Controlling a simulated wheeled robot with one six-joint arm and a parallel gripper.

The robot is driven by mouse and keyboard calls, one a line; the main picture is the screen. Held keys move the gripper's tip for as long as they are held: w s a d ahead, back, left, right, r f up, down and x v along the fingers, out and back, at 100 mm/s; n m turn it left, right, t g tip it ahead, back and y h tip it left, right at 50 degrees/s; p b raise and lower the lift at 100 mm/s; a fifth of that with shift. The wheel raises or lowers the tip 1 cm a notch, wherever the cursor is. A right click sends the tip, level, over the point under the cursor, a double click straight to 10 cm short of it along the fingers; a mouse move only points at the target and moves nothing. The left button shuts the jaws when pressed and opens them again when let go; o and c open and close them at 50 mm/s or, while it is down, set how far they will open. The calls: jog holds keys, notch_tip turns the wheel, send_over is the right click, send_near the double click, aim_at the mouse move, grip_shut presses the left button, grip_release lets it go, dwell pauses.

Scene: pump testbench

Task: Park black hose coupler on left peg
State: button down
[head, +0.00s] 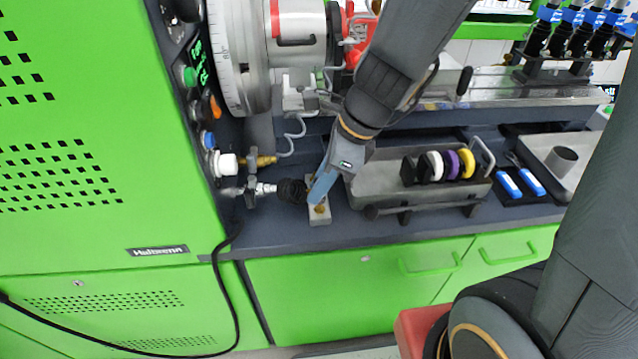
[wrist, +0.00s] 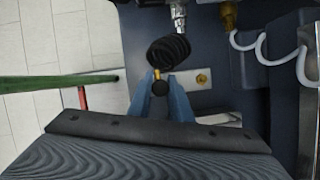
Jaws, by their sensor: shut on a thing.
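The black hose coupler (wrist: 159,88), with a brass collar, sits between the two blue fingertips of my gripper (wrist: 160,84), at the end of a coiled black hose (wrist: 168,50). My gripper (head: 318,192) is shut on it. In the head view the hose (head: 291,190) runs left from the fingers to a metal fitting, and the coupler itself is hidden by the fingers. A pale plate (head: 320,218) lies below and beside my gripper. One brass peg (head: 319,209) shows on it, and a brass peg also shows right of the fingers in the wrist view (wrist: 202,78). I cannot make out the other peg.
A grey tray (head: 385,197) with black, white, purple and yellow rings stands to the right. The bench front edge is close to the plate.

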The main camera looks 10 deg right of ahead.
jog(key=shift+f+b, duration=0.75)
jog(key=shift+f, duration=0.35)
dwell(0.6)
jog(key=c, duration=1.1)
grip_release()
jog(key=shift+r+p, duration=3.8)
jog(key=shift+p, duration=0.35)
jog(key=s+d+n+h, duration=0.1)
jog(key=d+n, duration=0.3)
jog(key=n, duration=0.3)
jog(key=s+d+r+n+h, duration=0.1)
jog(key=d+n, duration=0.4)
jog(key=n, duration=0.2)
jog(key=s+d+n+h, duration=0.1)
jog(key=d+n+h, duration=0.1)
jog(key=d+n, duration=0.3)
jog(key=shift+s+r+n+b, duration=0.15)
jog(key=shift+s+n+b, duration=0.15)
jog(key=shift+n, duration=0.7)
